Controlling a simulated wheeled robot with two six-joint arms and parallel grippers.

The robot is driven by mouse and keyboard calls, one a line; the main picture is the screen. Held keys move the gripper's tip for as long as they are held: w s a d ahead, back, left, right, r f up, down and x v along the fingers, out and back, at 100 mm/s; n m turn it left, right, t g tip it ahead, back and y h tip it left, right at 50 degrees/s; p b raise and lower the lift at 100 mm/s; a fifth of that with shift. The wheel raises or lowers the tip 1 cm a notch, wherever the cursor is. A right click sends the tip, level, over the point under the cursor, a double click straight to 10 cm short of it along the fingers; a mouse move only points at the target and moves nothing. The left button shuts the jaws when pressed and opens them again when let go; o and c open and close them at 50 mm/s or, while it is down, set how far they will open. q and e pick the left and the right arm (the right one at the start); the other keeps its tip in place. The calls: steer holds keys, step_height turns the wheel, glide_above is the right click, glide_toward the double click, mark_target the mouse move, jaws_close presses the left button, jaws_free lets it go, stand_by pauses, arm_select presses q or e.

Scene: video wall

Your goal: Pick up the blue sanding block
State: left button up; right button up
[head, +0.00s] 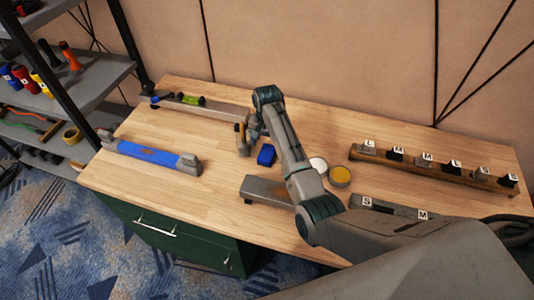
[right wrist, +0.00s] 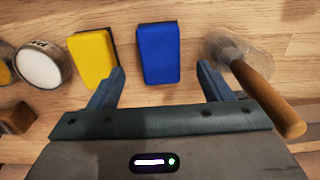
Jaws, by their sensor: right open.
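The blue sanding block (head: 266,155) lies on the wooden table, just left of my right forearm in the head view. In the right wrist view the blue sanding block (right wrist: 159,52) lies ahead of my right gripper (right wrist: 160,73), roughly centred between its two fingers. The fingers are spread apart and hold nothing; whether they reach down beside the block cannot be told. In the head view the right gripper is largely hidden by its own arm. My left gripper is not in view.
A yellow block (right wrist: 92,58) lies close left of the blue one. A wooden-handled tool (right wrist: 268,98) lies close right, its handle passing near the right finger. A white-topped tin (right wrist: 40,66) stands further left. A blue-and-grey long tool (head: 148,153) lies at the table's left.

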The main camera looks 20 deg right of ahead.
mark_target(267, 152)
step_height(267, 152, down, 4)
steer(key=shift+f+p, duration=0.25)
steer(key=shift+p, duration=0.25)
steer(key=shift+f, duration=0.5)
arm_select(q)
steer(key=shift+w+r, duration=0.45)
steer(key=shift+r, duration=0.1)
arm_select(e)
steer(key=c, duration=1)
steer(key=shift+c, duration=0.2)
step_height(267, 152, up, 9)
steer(key=shift+f+b, duration=0.1)
steer(key=shift+b, duration=1.1)
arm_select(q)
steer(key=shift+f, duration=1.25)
arm_select(e)
steer(key=shift+r, duration=0.6)
